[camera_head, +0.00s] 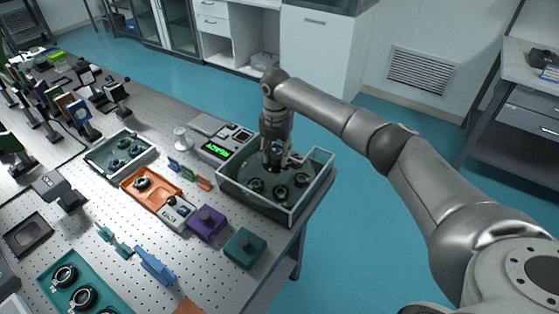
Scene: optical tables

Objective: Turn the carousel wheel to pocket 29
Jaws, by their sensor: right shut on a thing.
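A clear-walled box (312,190) at the right end of the optical table looks like the carousel, with a dark floor or wheel inside. Several dark round ring-like parts (280,193) sit in it. My right gripper (277,165) points down inside the box, near its back left, behind the front round parts. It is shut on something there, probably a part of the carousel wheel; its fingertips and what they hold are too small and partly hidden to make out. No pocket number can be read. My left gripper is not in view.
A device with a green lit display (217,149) stands left of the box. A purple block (206,222), a green block (245,248) and an orange tray (150,190) lie nearby. The table's right edge is close to the box; open floor lies beyond.

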